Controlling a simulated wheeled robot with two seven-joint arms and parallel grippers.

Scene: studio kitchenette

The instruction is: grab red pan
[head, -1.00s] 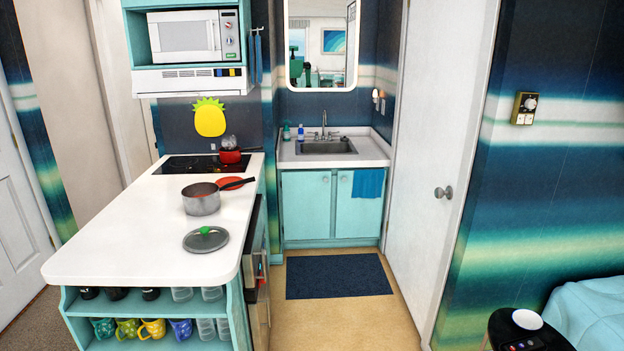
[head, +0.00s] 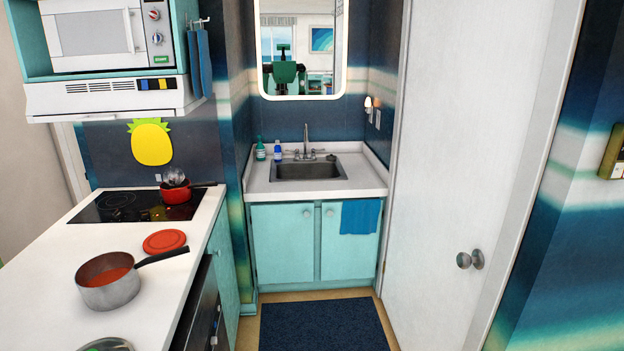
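A small red pan (head: 176,193) sits on the right part of the black cooktop (head: 118,205), at the far end of the white counter. Something clear and round, like a glass lid, shows on top of it. A larger silver saucepan (head: 108,290) with red contents and a dark handle stands nearer on the counter. A flat red disc (head: 164,241) lies between the two. Neither of my grippers is in view.
The white counter (head: 50,265) fills the lower left, with a lid (head: 107,345) cut off at the bottom edge. A microwave (head: 98,35) and hood overhang the cooktop. The sink cabinet (head: 283,243) stands straight ahead. A dark mat (head: 322,325) lies on open floor; a white door (head: 470,150) is at right.

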